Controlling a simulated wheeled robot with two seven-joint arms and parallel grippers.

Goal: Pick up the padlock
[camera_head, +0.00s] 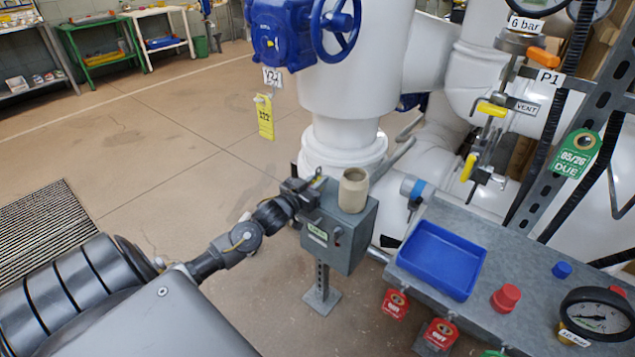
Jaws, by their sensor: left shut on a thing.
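My left gripper (312,187) reaches in from the left to the near-left top edge of a grey box (342,238) on a post. It is shut on a small dark thing, apparently the padlock. The fingers hide most of it, so its shape and whether it touches the box cannot be told. A beige cup (353,190) stands upright on the box top, just right of the gripper. My right gripper is not in view.
Right of the box, a grey bench (470,232) holds a blue tray (441,260), a red cap (506,297) and a gauge (597,314). Red tags (395,303) hang at its front edge. A white pipe (345,110) rises behind the box. Open floor (170,150) lies left.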

